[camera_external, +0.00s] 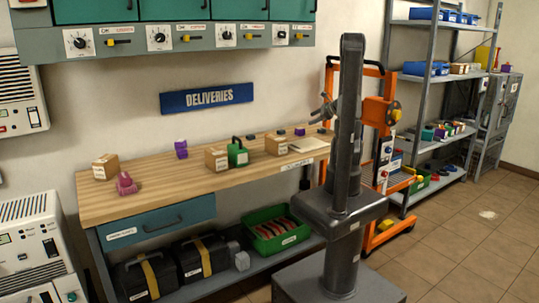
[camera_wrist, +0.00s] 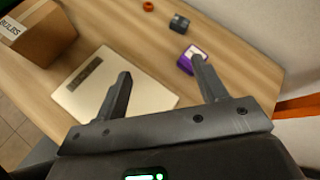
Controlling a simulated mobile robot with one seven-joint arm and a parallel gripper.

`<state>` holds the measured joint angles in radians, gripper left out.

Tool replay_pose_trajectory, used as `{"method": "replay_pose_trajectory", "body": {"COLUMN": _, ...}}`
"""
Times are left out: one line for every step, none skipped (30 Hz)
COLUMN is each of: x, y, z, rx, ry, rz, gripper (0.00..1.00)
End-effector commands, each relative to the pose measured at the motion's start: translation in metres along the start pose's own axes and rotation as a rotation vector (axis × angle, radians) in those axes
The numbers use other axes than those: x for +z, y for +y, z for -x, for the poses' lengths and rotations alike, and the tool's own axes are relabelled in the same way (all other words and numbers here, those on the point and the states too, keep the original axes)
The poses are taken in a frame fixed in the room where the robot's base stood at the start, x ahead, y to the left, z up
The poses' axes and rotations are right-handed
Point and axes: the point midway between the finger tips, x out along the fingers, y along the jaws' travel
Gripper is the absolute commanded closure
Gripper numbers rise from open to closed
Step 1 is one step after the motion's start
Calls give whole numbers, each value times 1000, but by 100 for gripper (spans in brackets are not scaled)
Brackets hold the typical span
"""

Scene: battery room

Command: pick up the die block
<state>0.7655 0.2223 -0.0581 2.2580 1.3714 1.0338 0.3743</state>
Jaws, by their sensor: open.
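No thing is clearly marked as the die block. In the wrist view a small dark grey block (camera_wrist: 179,23) lies on the wooden bench beyond my fingers. A purple block with a white face (camera_wrist: 190,57) lies nearer, close to my right fingertip in the picture; I cannot tell which one is the die block. My gripper (camera_wrist: 161,67) is open, with nothing seen between its fingers, above the bench. In the external view my gripper (camera_external: 326,109) is over the bench's right end, partly behind my column.
A pale flat panel (camera_wrist: 108,88) lies below my left finger. A cardboard box (camera_wrist: 38,32) stands left, an orange ring (camera_wrist: 148,6) farther off. An orange lift frame (camera_external: 380,170) stands right of the bench.

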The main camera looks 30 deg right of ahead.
Motion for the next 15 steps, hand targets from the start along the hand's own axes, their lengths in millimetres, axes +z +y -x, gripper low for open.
{"method": "replay_pose_trajectory", "body": {"x": -28, "y": -14, "z": 4, "rx": -61, "ry": -7, "rz": -109, "gripper": 35}}
{"method": "replay_pose_trajectory", "body": {"x": -41, "y": -22, "z": 7, "rx": -98, "ry": -14, "rz": -165, "gripper": 35}}
{"method": "replay_pose_trajectory", "body": {"x": -59, "y": -32, "z": 12, "rx": -146, "ry": -23, "rz": -238, "gripper": 35}}
{"method": "replay_pose_trajectory", "body": {"x": -72, "y": -39, "z": 16, "rx": -182, "ry": -29, "rz": -289, "gripper": 35}}
{"method": "replay_pose_trajectory", "body": {"x": -84, "y": -44, "z": 19, "rx": -215, "ry": -34, "rz": -336, "gripper": 35}}
{"method": "replay_pose_trajectory", "body": {"x": -100, "y": -51, "z": 24, "rx": -257, "ry": -42, "rz": -394, "gripper": 35}}
{"method": "replay_pose_trajectory", "body": {"x": -111, "y": -56, "z": 28, "rx": -286, "ry": -46, "rz": -433, "gripper": 35}}
{"method": "replay_pose_trajectory", "body": {"x": -121, "y": -59, "z": 31, "rx": -311, "ry": -51, "rz": -465, "gripper": 35}}
{"method": "replay_pose_trajectory", "body": {"x": -132, "y": -63, "z": 35, "rx": -342, "ry": -56, "rz": -504, "gripper": 35}}
{"method": "replay_pose_trajectory", "body": {"x": -140, "y": -65, "z": 38, "rx": -360, "ry": -60, "rz": -529, "gripper": 35}}
{"method": "replay_pose_trajectory", "body": {"x": -146, "y": -67, "z": 40, "rx": -376, "ry": -63, "rz": -549, "gripper": 35}}
{"method": "replay_pose_trajectory", "body": {"x": -152, "y": -69, "z": 43, "rx": -393, "ry": -67, "rz": -570, "gripper": 35}}
{"method": "replay_pose_trajectory", "body": {"x": -155, "y": -70, "z": 44, "rx": -402, "ry": -69, "rz": -581, "gripper": 35}}
{"method": "replay_pose_trajectory", "body": {"x": -158, "y": -71, "z": 44, "rx": -409, "ry": -70, "rz": -589, "gripper": 35}}
{"method": "replay_pose_trajectory", "body": {"x": -160, "y": -72, "z": 44, "rx": -414, "ry": -71, "rz": -595, "gripper": 35}}
